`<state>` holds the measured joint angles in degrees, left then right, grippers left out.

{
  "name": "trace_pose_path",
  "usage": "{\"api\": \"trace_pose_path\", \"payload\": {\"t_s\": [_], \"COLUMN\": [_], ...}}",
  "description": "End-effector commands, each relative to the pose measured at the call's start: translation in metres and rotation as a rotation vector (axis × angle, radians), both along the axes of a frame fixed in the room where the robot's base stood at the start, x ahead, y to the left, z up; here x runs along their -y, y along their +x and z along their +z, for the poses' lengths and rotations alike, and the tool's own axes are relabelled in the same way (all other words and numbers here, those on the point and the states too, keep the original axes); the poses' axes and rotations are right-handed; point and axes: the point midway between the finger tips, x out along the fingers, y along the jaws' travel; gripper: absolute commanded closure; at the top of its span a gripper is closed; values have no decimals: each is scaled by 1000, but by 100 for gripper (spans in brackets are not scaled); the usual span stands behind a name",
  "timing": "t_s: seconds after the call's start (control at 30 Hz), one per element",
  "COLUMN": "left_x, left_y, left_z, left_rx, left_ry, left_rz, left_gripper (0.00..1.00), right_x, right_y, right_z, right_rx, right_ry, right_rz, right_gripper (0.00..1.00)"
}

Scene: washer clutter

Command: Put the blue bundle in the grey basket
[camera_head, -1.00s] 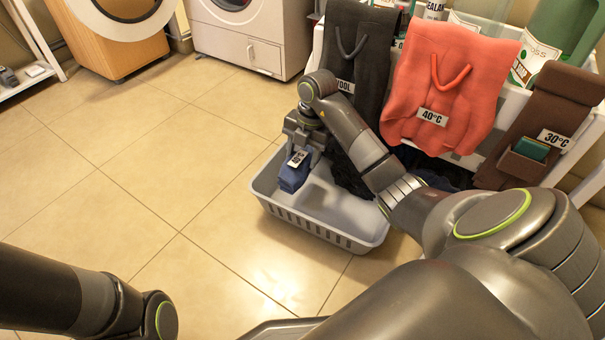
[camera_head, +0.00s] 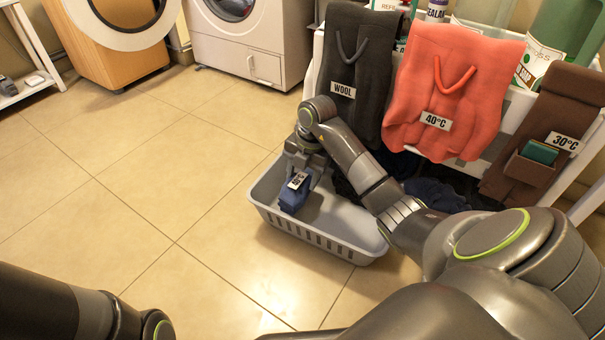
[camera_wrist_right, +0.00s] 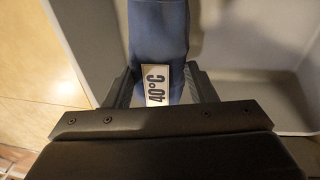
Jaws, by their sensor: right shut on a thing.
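The blue bundle (camera_head: 292,201) has a white tag, which reads 40°C in the right wrist view (camera_wrist_right: 156,86). My right gripper (camera_head: 300,178) is shut on the bundle, with a finger on each side of it in the right wrist view (camera_wrist_right: 160,88). The bundle is over the left end of the grey basket (camera_head: 310,235), inside its rim as seen from the head. I cannot tell whether it touches the basket floor. The basket stands on the tiled floor, its right part partly behind my right arm. My left arm shows at the lower left, its gripper outside the view.
Dark grey (camera_head: 357,65), coral red (camera_head: 452,85) and brown (camera_head: 545,105) hanging bags with temperature or fabric tags hang at the right, behind the basket. Dark cloth (camera_head: 435,195) lies below them. Washing machines (camera_head: 245,40) stand at the back. The floor left of the basket is clear.

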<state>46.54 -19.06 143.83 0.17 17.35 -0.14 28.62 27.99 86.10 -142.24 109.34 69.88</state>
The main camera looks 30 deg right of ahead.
Motion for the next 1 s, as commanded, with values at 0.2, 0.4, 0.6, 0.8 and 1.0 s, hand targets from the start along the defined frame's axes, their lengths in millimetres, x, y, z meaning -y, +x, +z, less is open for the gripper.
{"api": "trace_pose_path", "payload": {"t_s": [0.2,0.4,0.6,0.8,1.0], "left_x": [0,0,0,0,0], "left_y": [0,0,0,0,1], "left_z": [3,2,2,1,8], "left_rx": [0,-1,-1,-1,-6], "left_ry": [0,0,0,0,0], "left_rz": [1,1,1,0,1], "left_gripper": [61,61,61,61,61], "right_x": [0,0,0,0,2], "right_y": [0,0,0,0,0], "right_z": [-6,-7,-7,-5,18], "right_rx": [-1,-1,-1,0,-1], "right_ry": [0,0,0,0,-1], "right_rz": [0,0,0,0,-1], "right_gripper": [74,38,25,25,25]}}
